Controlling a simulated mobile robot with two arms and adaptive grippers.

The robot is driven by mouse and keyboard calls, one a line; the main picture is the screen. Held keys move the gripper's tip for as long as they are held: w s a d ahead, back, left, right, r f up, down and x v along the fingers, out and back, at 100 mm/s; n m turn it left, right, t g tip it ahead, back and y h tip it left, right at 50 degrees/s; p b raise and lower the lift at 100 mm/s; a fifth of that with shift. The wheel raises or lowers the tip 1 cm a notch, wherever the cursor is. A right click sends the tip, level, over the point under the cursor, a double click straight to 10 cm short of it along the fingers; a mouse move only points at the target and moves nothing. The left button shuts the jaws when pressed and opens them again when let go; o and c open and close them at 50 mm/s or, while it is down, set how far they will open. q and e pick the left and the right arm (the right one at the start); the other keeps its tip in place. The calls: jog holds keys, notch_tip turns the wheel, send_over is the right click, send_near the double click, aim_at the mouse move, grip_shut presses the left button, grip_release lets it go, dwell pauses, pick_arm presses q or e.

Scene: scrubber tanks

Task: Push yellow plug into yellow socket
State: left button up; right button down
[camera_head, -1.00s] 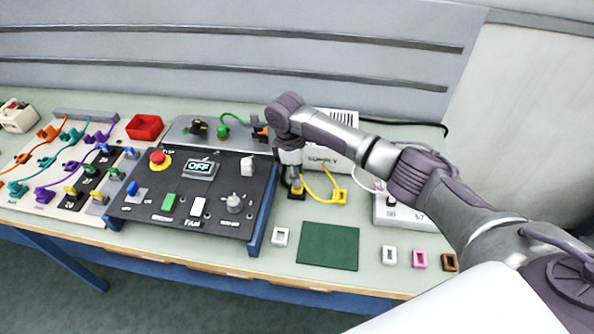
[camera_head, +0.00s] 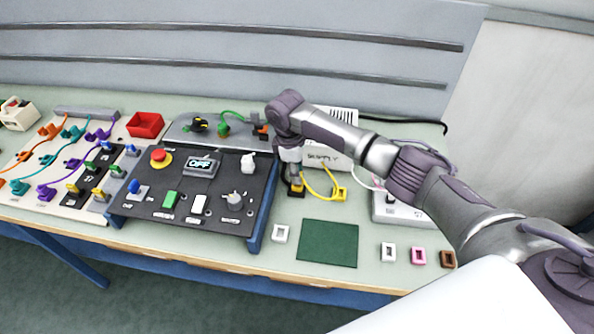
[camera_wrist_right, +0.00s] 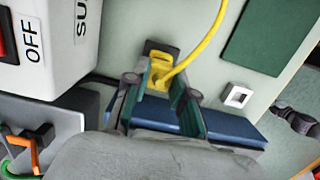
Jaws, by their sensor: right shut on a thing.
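The yellow plug (camera_wrist_right: 160,77) sits between the fingers of my right gripper (camera_wrist_right: 162,90), which is shut on it. A dark socket block (camera_wrist_right: 157,47) lies right at the plug's far end; I cannot tell how deep the plug sits in it. In the head view my right gripper (camera_head: 296,181) points down over the dark block (camera_head: 296,193) on the bench. A yellow cable (camera_head: 329,173) arcs from the plug to a second yellow piece (camera_head: 342,195) on the bench to the right. My left gripper is not in view.
A white supply box (camera_head: 325,157) stands just behind the gripper. The black control panel (camera_head: 190,190) is to its left. A green mat (camera_head: 328,245) and small frames, white (camera_head: 280,233) and pink (camera_head: 418,257) among them, lie in front. Bare bench separates them.

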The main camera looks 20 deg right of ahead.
jog(key=shift+p, duration=0.4)
jog(key=shift+f, duration=0.4)
dwell(0.4)
jog(key=shift+f+b, duration=0.55)
jog(key=shift+f, duration=0.1)
jog(key=c, duration=0.9)
grip_release()
jog(key=o, duration=0.5)
jog(key=shift+r, duration=0.1)
